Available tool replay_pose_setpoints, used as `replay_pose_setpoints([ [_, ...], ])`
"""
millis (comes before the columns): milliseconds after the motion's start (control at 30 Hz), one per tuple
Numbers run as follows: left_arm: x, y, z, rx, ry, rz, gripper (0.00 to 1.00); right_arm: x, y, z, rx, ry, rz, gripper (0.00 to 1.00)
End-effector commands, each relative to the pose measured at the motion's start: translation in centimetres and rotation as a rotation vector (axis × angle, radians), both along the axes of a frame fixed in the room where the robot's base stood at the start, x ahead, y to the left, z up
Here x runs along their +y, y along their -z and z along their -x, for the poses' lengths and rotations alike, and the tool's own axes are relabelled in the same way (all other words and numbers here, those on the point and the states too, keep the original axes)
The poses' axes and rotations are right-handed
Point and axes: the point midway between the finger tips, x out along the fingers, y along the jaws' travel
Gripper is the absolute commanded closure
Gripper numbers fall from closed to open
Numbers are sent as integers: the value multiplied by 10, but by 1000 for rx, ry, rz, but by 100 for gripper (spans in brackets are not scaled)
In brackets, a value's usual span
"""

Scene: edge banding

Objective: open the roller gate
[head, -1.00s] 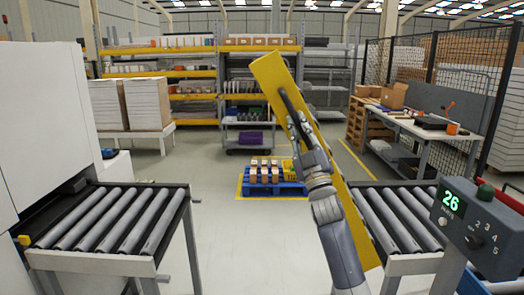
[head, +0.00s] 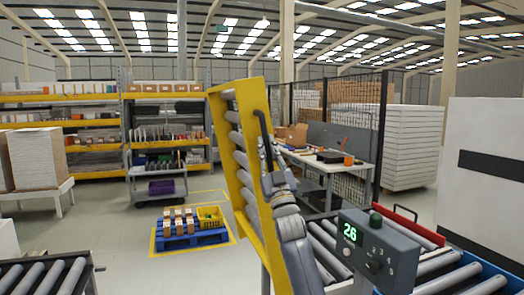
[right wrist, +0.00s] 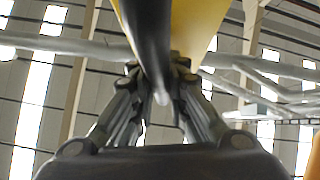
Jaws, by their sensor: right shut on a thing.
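The roller gate (head: 252,98) is a yellow frame with grey rollers, standing steeply raised in the middle of the head view, its top leaning slightly left. A black bar handle (head: 263,128) runs along its near yellow side. My right gripper (head: 272,175) is shut on this handle, its arm coming up from below. In the right wrist view the dark handle (right wrist: 148,40) runs between the fingers, with the yellow gate side (right wrist: 195,28) behind it. The gate's lower end is partly hidden by my arm. My left gripper is not in view.
Roller conveyors stand at lower left (head: 45,278) and lower right (head: 325,250). A control box (head: 375,250) reading 26 is close to the right of my arm. A blue pallet (head: 190,238) with small boxes lies on the floor beyond. Floor between the conveyors is clear.

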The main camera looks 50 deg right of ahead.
Motion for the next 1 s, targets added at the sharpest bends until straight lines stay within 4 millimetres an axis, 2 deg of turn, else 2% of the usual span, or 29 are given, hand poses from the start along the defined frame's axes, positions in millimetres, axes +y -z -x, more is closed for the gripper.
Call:
replay_pose_setpoints([
  [200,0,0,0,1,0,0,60,-1,3,-1,6,1,-5,100],
  [233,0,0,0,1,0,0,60,-1,3,-1,6,1,-5,81],
  [300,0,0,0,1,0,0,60,-1,3,-2,6,1,-5,65],
  [733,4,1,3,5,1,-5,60,2,6,2,3,0,-2,65],
  [1000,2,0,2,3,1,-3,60,19,39,27,8,0,-4,65],
])
